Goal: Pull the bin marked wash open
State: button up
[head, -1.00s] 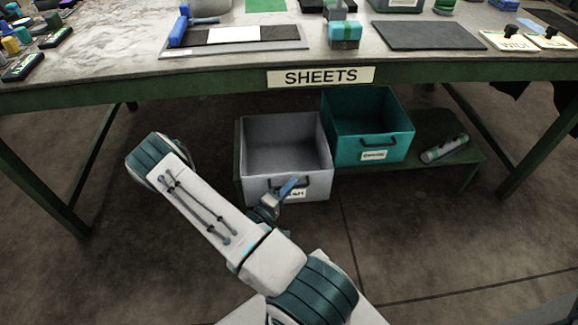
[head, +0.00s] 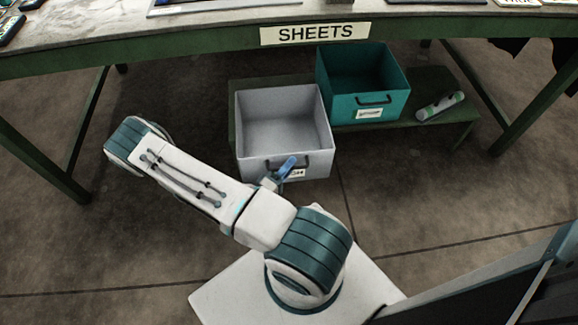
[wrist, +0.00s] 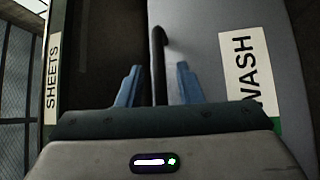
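The grey bin (head: 250,150) stands well forward of the teal bin, with shelf showing behind it. It is open-topped and looks empty. Its front has a dark handle (wrist: 157,50) and a white label (wrist: 240,65) reading WASH, with its first letter partly cut off in the wrist view. My gripper (wrist: 158,75) is at the bin's front, its two blue fingers apart on either side of the handle, with gaps showing. In the head view my gripper (head: 284,170) covers part of the handle and label.
The teal bin (head: 391,100) with its own label sits back on the low green shelf (head: 448,130). A grey-green cylinder (head: 440,106) lies right of it. The table edge carries a SHEETS sign (head: 314,33) above. Floor is clear in front of the bins.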

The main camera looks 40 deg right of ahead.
jog(key=p+v, duration=0.2)
jog(key=v, duration=1.2)
jog(key=shift+d, duration=0.1)
jog(key=a+r+y+p, duration=0.2)
jog(key=r+y+p, duration=0.7)
jog(key=r, duration=2.2)
jog(key=a+r+m+g+y+p, duration=0.1)
jog(key=a+r+y+p, duration=0.1)
jog(key=r+y+p, duration=0.8)
notch_tip(320, 180, up, 22)
jog(key=p, duration=0.9)
jog(key=shift+s+a+f+g, duration=0.25)
jog(key=shift+g, duration=0.05)
